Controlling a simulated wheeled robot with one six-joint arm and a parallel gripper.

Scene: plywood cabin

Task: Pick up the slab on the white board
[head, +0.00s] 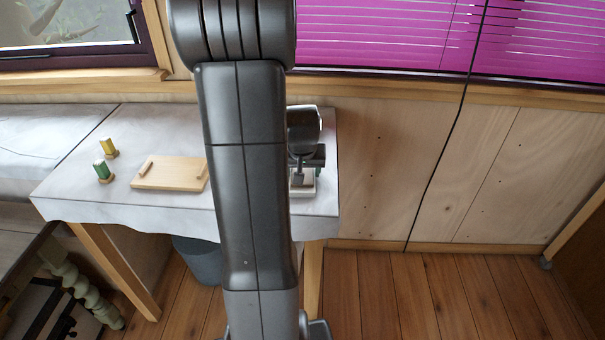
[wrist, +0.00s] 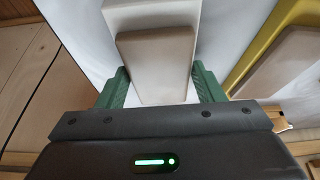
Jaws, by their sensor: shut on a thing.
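The slab (wrist: 155,65) is a beige-brown flat block, seen in the wrist view between the green fingers of my gripper (wrist: 162,88). My gripper is shut on the slab. The white board (wrist: 150,14) shows beyond and beneath the slab; whether the slab still touches it I cannot tell. In the head view my gripper (head: 307,158) points down over the white board (head: 304,189) at the right end of the table. My arm hides part of this area, and the slab is not clear there.
A wooden tray (head: 160,177) with two bars lies on the white-covered table (head: 110,205), left of my arm. A green block (head: 102,170) and a yellow block (head: 108,147) stand further left. A grey bin (head: 200,262) is under the table. Wooden floor is clear at right.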

